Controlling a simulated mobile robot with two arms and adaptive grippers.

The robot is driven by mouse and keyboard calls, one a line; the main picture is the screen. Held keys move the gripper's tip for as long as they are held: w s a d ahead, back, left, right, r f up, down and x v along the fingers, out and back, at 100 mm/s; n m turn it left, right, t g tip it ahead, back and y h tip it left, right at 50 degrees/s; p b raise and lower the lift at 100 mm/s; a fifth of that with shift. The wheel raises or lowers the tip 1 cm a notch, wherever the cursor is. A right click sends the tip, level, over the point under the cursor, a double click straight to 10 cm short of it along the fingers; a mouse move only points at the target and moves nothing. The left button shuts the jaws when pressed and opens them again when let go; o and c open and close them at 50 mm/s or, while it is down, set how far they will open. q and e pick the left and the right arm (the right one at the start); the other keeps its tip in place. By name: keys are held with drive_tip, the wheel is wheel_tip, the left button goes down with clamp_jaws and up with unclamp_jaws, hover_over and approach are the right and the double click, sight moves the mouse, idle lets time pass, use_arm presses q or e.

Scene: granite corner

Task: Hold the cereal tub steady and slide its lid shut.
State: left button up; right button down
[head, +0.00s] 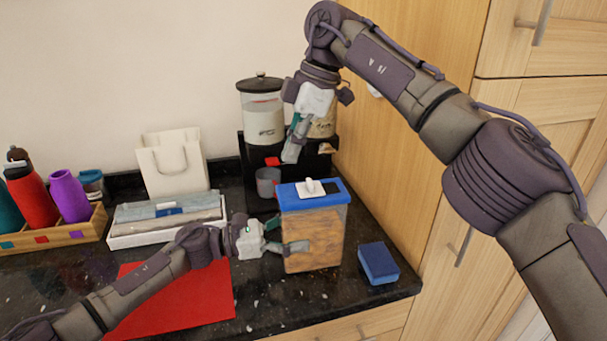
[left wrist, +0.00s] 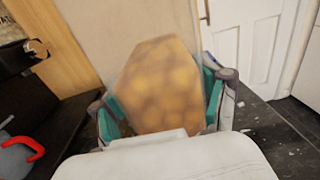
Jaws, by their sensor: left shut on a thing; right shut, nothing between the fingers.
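The clear cereal tub (head: 318,240) stands upright on the counter, filled with brown cereal. Its blue top (head: 297,203) carries a white sliding lid (head: 309,191) with a raised knob. A dark gap (head: 334,187) shows to the right of the white lid, so the opening is partly uncovered. My left gripper (head: 290,237) is shut on the tub's sides from the left. In the left wrist view the tub (left wrist: 165,80) stands between the teal fingers of my left gripper (left wrist: 163,105). My right gripper (head: 291,152) is shut and empty, above the tub and apart from it.
A blue sponge or block (head: 378,263) lies just right of the tub. A grey cup (head: 267,182) and a dispenser with a clear jar (head: 262,115) stand behind. A red mat (head: 185,300), white tray (head: 125,238), paper bag (head: 172,165) and bottle crate (head: 60,235) are left.

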sight(322, 187)
drive_tip(key=x, duration=0.6)
drive_tip(key=d, duration=0.3)
drive_tip(key=shift+w, duration=0.4)
drive_tip(key=shift+w+d, duration=0.1)
drive_tip(key=shift+d, duration=0.3)
drive_tip(key=shift+w+d, duration=0.2)
drive_tip(key=shift+d, duration=0.6)
drive_tip(key=shift+w+d, duration=0.2)
drive_tip(key=shift+d, duration=0.55)
drive_tip(key=shift+w+d, duration=0.2)
drive_tip(key=shift+d, duration=0.6)
